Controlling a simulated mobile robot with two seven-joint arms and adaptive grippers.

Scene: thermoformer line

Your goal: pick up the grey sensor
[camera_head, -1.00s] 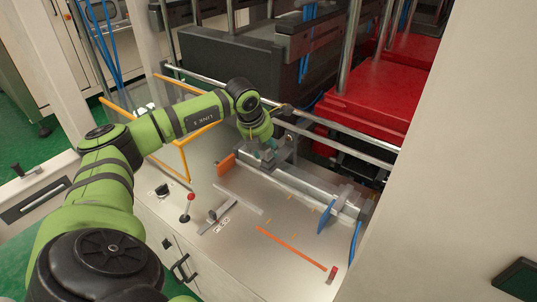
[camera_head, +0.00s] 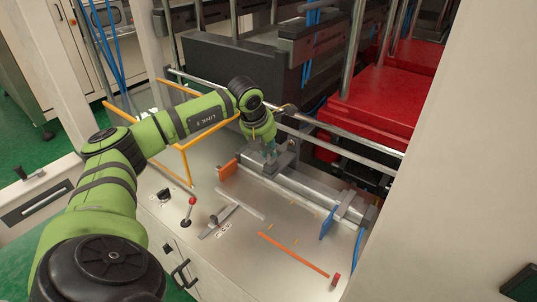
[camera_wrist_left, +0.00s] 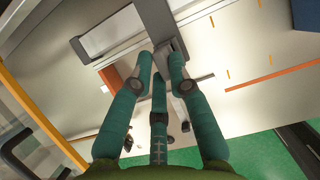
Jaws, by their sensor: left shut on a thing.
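My left gripper (camera_head: 269,150) reaches down to the grey metal rail at the back of the worktop. In the left wrist view its three green fingers (camera_wrist_left: 163,60) are closed in on a small grey part (camera_wrist_left: 172,47), which I take to be the grey sensor. The fingers and wrist hide much of it in the head view. A grey block (camera_head: 287,159) sits at the rail right beside the fingertips. I cannot tell whether the held part is clear of its seat. My right gripper is not in view.
An orange plate (camera_head: 228,169) stands left of the gripper and a blue plate (camera_head: 327,222) stands farther right on the rail (camera_head: 300,190). A yellow frame (camera_head: 184,163) is close to my forearm. Steel bars (camera_head: 340,150) and red blocks (camera_head: 375,105) lie behind. The front worktop is mostly open.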

